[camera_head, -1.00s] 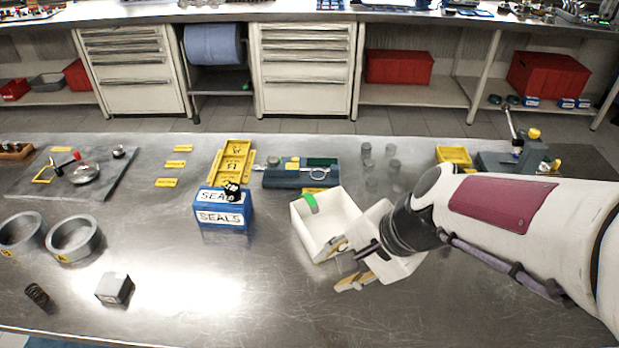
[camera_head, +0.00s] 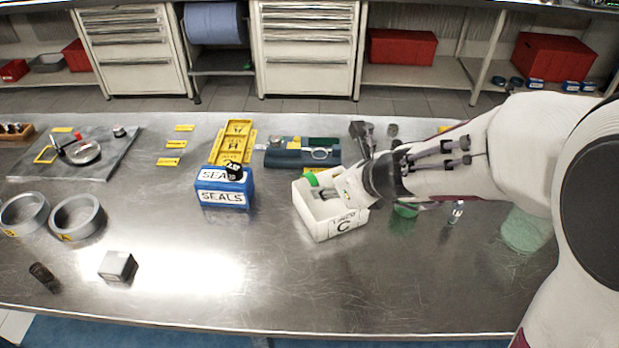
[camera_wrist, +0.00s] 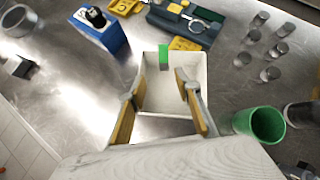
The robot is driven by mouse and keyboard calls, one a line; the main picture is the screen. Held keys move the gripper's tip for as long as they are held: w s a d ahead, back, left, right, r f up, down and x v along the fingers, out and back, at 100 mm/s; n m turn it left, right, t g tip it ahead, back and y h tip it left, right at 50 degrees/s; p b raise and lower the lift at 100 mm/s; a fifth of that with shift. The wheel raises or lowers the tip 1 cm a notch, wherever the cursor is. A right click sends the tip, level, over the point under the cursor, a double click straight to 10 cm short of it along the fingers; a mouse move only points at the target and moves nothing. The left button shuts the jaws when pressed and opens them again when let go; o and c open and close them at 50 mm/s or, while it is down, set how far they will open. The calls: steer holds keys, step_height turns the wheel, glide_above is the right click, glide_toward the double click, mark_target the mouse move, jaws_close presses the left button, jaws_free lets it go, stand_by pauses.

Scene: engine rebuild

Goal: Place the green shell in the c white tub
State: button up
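The white tub (camera_head: 335,227) stands upright on the metal bench, with a C label on its near wall. A small green curved piece (camera_head: 311,180), which looks like the green shell, is at the tub's far-left wall. In the wrist view the green piece (camera_wrist: 163,58) lies against the tub's far wall, near the rim. My gripper (camera_wrist: 160,86) is open, with its two yellow-padded fingers apart over the tub and nothing between them. The green piece is beyond the fingertips, apart from them. In the head view, my wrist hides part of the tub's right side.
A green cup (camera_wrist: 262,124) stands right of the tub, beside a dark cylinder. The blue SEALS box (camera_head: 224,190) stands to the left. A tool tray (camera_head: 302,158) is behind, and several small metal cylinders (camera_wrist: 270,74) stand back right.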

mark_target(310, 180)
steer(key=shift+w+d+m, duration=0.25)
steer(key=shift+d+m, duration=0.1)
steer(key=shift+m, duration=0.55)
steer(key=shift+a+f, duration=0.1)
steer(key=shift+f, duration=0.05)
steer(key=shift+x, duration=1.2)
steer(key=shift+w, duration=0.1)
steer(key=shift+x, duration=2.5)
jaws_close()
